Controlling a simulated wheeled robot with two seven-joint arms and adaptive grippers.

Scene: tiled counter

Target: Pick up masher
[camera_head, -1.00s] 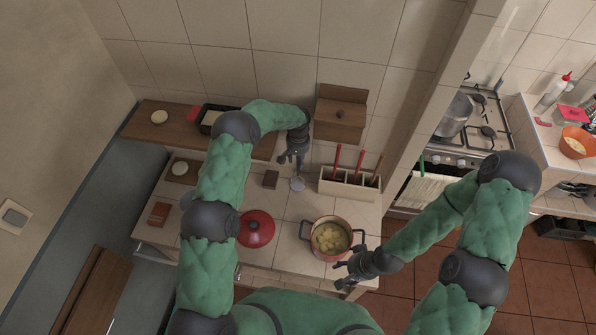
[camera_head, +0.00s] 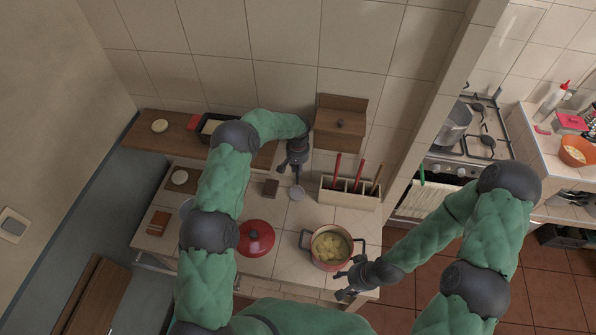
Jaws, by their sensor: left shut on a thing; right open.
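My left gripper (camera_head: 295,164) is over the back of the tiled counter, its fingers pointing down, and is shut on the masher. The masher's round pale grey head (camera_head: 297,192) shows just below the fingers; its handle is hidden by the gripper. I cannot tell whether the head touches the counter. My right gripper (camera_head: 345,282) is open and empty, low at the counter's front right. It is just below the pot (camera_head: 309,259), which has two handles and holds yellowish chunks.
A wooden utensil holder (camera_head: 347,199) with red-handled tools stands right of the masher. A red lid (camera_head: 256,238) lies left of the pot. A wooden box (camera_head: 340,122) is on the back wall. The stove is at the right.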

